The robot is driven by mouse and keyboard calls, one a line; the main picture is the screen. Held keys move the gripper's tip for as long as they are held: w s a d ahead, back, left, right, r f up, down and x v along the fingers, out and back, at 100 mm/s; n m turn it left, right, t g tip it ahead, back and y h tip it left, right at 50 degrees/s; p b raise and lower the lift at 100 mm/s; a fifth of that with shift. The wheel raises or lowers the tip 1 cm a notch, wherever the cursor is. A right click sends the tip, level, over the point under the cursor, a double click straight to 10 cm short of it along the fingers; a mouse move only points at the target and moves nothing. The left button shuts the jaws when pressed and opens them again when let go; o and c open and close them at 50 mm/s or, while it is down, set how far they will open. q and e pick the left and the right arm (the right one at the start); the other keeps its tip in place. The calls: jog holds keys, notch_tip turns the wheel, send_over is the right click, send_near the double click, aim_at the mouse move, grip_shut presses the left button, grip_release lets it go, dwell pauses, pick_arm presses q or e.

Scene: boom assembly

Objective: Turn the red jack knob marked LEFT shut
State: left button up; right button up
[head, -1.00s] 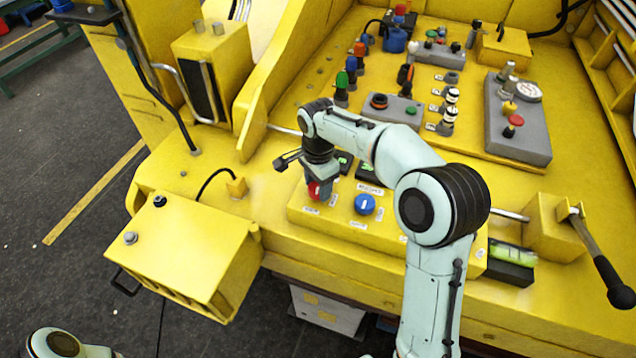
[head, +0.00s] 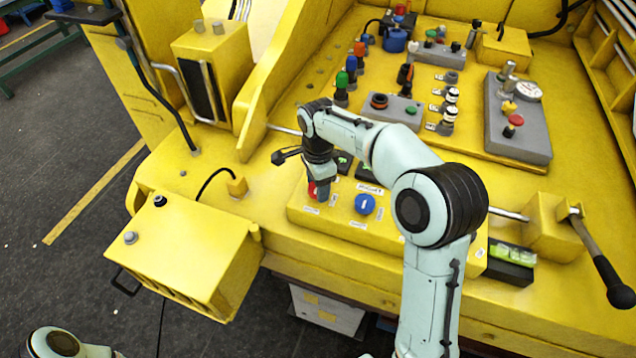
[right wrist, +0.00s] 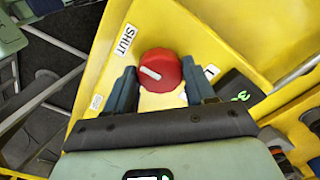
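The red jack knob (head: 312,189) sits on a yellow raised panel, partly covered by my right gripper (head: 318,192) in the head view. In the right wrist view the knob (right wrist: 160,70) is round with a white pointer line. The right gripper's fingers (right wrist: 162,82) stand on either side of it, and the knob fills the gap between them. The line slants up toward the left of that view. A white SHUT label (right wrist: 125,40) lies just beyond the knob to the upper left. My left gripper is out of view.
A blue knob (head: 365,204) stands close to the right of the red one. Dark blocks with green displays (head: 370,170) lie behind. A lever with a black grip (head: 615,285) is at far right. A yellow box (head: 185,250) is at front left.

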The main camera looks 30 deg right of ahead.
jog(key=o, duration=0.3)
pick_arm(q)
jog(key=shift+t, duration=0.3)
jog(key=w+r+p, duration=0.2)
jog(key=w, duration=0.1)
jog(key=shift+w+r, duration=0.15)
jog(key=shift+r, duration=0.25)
pick_arm(e)
notch_tip(320, 180, up, 13)
jog(key=shift+r, duration=0.2)
